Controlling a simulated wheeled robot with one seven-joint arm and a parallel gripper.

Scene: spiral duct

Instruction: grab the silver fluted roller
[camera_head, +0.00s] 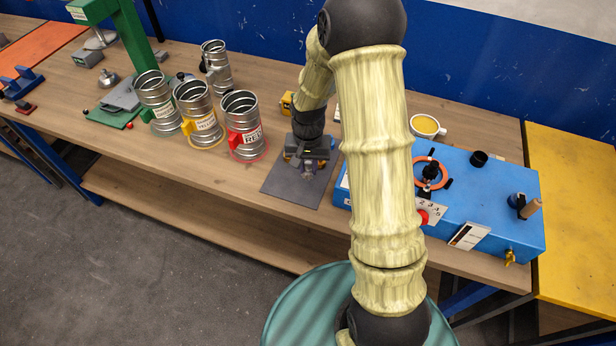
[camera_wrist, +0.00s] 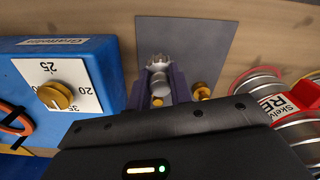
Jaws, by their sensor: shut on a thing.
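The silver fluted roller (camera_wrist: 159,84) is between the two purple fingers of my gripper (camera_wrist: 160,84) in the wrist view, with a toothed silver edge showing just beyond it. The fingers are shut on it. In the head view my gripper (camera_head: 308,162) points down over a dark grey mat (camera_head: 283,192) on the wooden bench, and the roller is small and mostly hidden there. The mat also shows in the wrist view (camera_wrist: 215,45). I cannot tell whether the roller touches the mat. Brass-coloured parts (camera_wrist: 200,90) show beside the fingers.
A blue box (camera_head: 480,200) with a dial and fittings stands close to the right of my gripper. Several ribbed metal duct cans (camera_head: 243,120) stand to the left, the nearest with a red label. The mat's front is clear.

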